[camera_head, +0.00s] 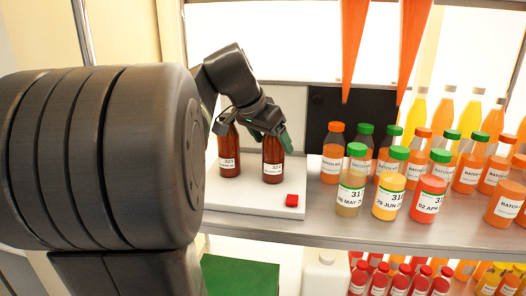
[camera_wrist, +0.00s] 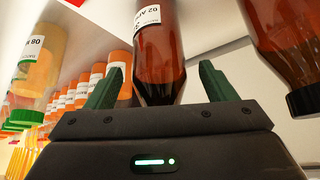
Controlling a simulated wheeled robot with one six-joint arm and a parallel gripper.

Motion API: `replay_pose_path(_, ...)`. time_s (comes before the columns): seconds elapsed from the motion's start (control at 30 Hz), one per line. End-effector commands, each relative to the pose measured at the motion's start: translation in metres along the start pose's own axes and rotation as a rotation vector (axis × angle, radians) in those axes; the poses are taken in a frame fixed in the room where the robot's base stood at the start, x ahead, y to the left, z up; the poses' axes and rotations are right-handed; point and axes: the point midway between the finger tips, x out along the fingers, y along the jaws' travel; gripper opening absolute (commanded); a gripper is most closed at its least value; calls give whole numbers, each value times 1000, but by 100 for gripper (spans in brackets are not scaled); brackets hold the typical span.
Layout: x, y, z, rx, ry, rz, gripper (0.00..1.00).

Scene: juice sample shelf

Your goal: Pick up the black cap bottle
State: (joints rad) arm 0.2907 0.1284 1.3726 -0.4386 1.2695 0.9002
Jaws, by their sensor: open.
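Two brown glass bottles with white labels stand upright on a white board: the left bottle (camera_head: 229,158) and the right bottle (camera_head: 273,160). My gripper (camera_head: 271,134) is at the top of the right bottle, with its green fingers open. In the wrist view, which looks upside down, one brown bottle (camera_wrist: 160,45) lies between the spread fingers of my gripper (camera_wrist: 162,76); its cap is hidden behind the gripper body. The other brown bottle (camera_wrist: 285,40) is at the right there and shows a black cap (camera_wrist: 305,99). In the head view my gripper and arm hide the caps.
Two orange pointed shapes (camera_head: 354,45) hang above. Red-capped bottles (camera_head: 378,277) fill a lower level.

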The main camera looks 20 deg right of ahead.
Motion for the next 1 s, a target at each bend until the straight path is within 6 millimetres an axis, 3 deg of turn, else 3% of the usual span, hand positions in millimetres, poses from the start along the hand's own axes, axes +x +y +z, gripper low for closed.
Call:
replay_pose_path(0.33, 9, 0, 0, 1, 1, -1, 75)
replay_pose_path(0.6, 8, 0, 0, 1, 1, -1, 22)
replay_pose_path(1.0, 1, 0, -5, 2, 2, -2, 21)
